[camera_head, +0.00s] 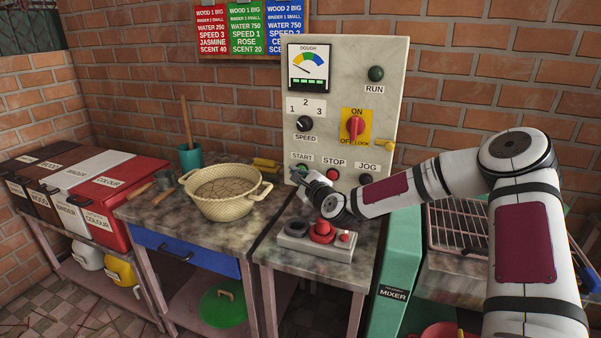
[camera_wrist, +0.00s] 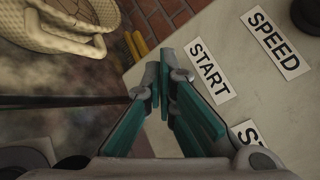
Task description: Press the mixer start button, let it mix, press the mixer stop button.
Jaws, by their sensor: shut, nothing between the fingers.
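The pale control panel (camera_head: 335,100) stands upright against the brick wall. Its START label (camera_head: 301,157) is at the lower left, also readable in the wrist view (camera_wrist: 209,70). The start button is mostly hidden by my fingers. My gripper (camera_head: 302,176) is shut and empty, its tips at the panel just below the START label; in the wrist view the teal-padded fingertips (camera_wrist: 164,82) meet beside that label. I cannot tell whether they press the button. The red stop button (camera_head: 333,174) sits to the right under the STOP label. The green RUN lamp (camera_head: 376,73) looks dark.
A dark JOG button (camera_head: 366,179) is right of stop. A grey box with a red knob (camera_head: 322,231) stands on the table below my wrist. A woven bowl (camera_head: 226,205) is to the left. The red ON/OFF switch (camera_head: 355,127) and speed knob (camera_head: 304,123) are above.

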